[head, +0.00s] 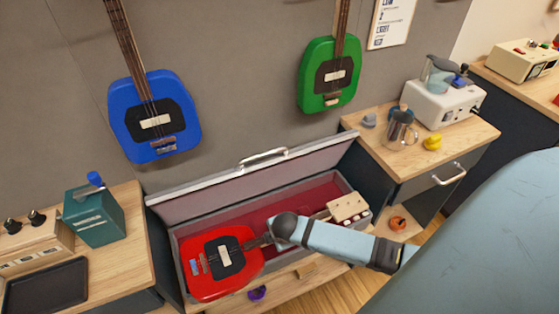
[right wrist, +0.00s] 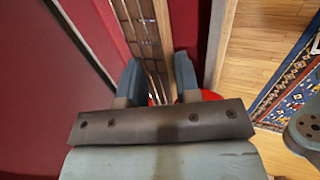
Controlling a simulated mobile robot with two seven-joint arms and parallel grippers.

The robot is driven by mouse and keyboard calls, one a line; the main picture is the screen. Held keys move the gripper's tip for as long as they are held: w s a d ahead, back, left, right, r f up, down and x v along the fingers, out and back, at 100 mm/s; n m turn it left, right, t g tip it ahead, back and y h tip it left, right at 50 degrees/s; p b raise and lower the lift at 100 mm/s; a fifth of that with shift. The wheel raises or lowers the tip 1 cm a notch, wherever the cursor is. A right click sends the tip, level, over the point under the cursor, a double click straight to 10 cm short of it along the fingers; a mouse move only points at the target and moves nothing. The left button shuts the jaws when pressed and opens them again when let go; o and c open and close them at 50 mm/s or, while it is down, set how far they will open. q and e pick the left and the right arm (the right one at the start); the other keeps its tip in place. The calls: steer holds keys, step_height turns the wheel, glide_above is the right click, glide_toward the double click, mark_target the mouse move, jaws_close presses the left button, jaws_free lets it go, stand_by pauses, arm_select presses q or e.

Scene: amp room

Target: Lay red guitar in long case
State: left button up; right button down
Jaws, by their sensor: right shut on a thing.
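The red guitar (head: 222,262) lies along the long case (head: 180,262), its body at the case's left end and overlapping the front rim. Its black pickguard faces up. The case is open, with a dark red lining and its lid (head: 262,178) tilted back against the wall. My right gripper (head: 272,238) is over the case, shut on the guitar's neck. In the right wrist view the neck (right wrist: 140,35) runs between the two fingers (right wrist: 157,82). A cream headstock (head: 348,207) with pegs shows at the case's right end. My left gripper is not in view.
A blue guitar (head: 155,115) and a green guitar (head: 330,75) hang on the wall above. A wooden cabinet (head: 420,150) with a metal jug (head: 400,130) stands right of the case. A wooden counter (head: 118,255) with a teal box (head: 93,215) stands left.

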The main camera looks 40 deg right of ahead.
steer(key=shift+w+d+b, duration=0.15)
steer(key=shift+w+b, duration=0.4)
steer(key=shift+w, duration=0.3)
arm_select(q)
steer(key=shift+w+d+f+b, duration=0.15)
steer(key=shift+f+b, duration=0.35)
steer(key=shift+b, duration=0.05)
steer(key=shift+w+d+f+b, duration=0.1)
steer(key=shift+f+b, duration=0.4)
steer(key=shift+b, duration=0.05)
arm_select(e)
steer(key=w+d, duration=0.1)
steer(key=w, duration=0.5)
steer(key=shift+w+d+f, duration=0.2)
steer(key=shift+d+f, duration=0.1)
arm_select(q)
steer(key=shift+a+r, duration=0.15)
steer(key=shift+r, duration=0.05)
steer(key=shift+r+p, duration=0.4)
steer(key=shift+p, duration=0.15)
arm_select(e)
steer(key=shift+d, duration=0.2)
